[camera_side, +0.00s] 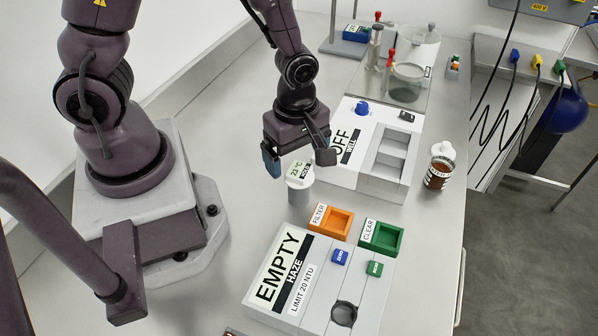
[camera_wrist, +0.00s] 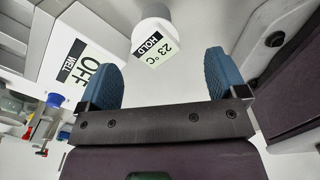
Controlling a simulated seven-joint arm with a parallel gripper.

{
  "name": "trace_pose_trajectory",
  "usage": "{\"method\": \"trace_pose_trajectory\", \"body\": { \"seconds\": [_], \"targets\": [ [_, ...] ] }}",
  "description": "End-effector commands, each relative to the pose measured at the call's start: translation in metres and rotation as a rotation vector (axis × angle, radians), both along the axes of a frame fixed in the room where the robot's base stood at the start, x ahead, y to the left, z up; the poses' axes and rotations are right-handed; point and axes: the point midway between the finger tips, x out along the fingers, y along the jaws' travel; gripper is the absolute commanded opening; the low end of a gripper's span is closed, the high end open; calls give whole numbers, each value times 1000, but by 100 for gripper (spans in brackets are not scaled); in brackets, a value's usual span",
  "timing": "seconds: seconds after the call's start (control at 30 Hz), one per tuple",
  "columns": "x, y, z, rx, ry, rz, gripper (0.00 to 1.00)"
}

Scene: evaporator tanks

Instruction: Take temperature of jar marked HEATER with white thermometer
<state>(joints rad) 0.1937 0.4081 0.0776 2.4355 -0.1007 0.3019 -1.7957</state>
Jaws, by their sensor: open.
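The white thermometer (camera_side: 301,181) stands upright on the table, with a display reading 23 °C and HOLD. It also shows in the wrist view (camera_wrist: 152,36), just beyond the fingertips and roughly between them. My gripper (camera_side: 298,157) is open and empty, pointing down just above the thermometer. Its blue finger pads (camera_wrist: 160,80) are spread wide in the wrist view. A brown-filled jar (camera_side: 438,172) with a white top and a label stands at the right edge of the table; I cannot read its label clearly. No HEATER mark is legible.
A white HAZE unit (camera_side: 283,272) reading EMPTY stands in front, with an orange FILTER tray (camera_side: 333,224) and a green CLEAR tray (camera_side: 381,237). Behind is a unit reading OFF (camera_side: 350,130). Glass tanks (camera_side: 405,83) stand at the back.

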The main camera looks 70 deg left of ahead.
Motion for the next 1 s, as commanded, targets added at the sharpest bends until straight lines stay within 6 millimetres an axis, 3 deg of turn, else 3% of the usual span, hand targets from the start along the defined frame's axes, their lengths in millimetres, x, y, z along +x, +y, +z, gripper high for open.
{"method": "trace_pose_trajectory", "body": {
  "seconds": [0.33,0.63,0.97,1.0],
  "targets": [
    [1,1,-25,0,2,-1,91],
    [5,3,-63,-1,3,-2,91],
    [5,3,-69,-1,-1,-2,91],
    [5,3,-69,-1,-1,-2,86]
  ]
}}
